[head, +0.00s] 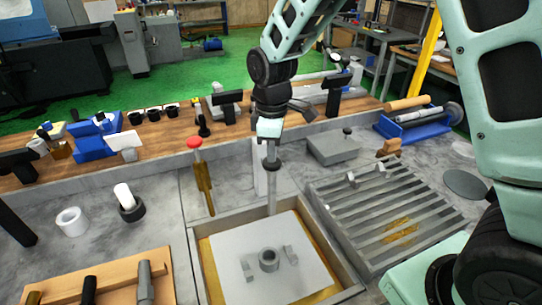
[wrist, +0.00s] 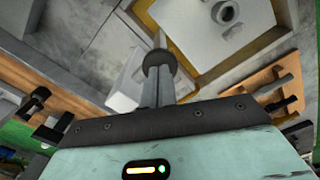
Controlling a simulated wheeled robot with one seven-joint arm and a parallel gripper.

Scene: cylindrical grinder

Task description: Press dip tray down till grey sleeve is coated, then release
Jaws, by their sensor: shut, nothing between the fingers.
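The dip tray (head: 300,236) is a pale flat plate inside a square tank (head: 345,285), with yellow-brown liquid (head: 213,275) showing around its edges. The grey sleeve (head: 269,260) stands upright on the plate between two small blocks; its visible surface looks grey. A post (head: 272,192) with a black knob (head: 271,164) rises at the tray's back edge. My gripper (head: 269,148) is shut, pointing down, right above the knob; whether they touch is unclear. In the wrist view, the knob (wrist: 158,62) sits at the fingertips and the sleeve (wrist: 226,12) lies beyond.
A red-topped yellow post (head: 203,178) stands left of the tank. A slatted drain rack (head: 385,215) lies to the right. White rings (head: 72,221) and a wooden tool board (head: 115,280) are at left. A wooden shelf with fixtures (head: 160,135) runs behind.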

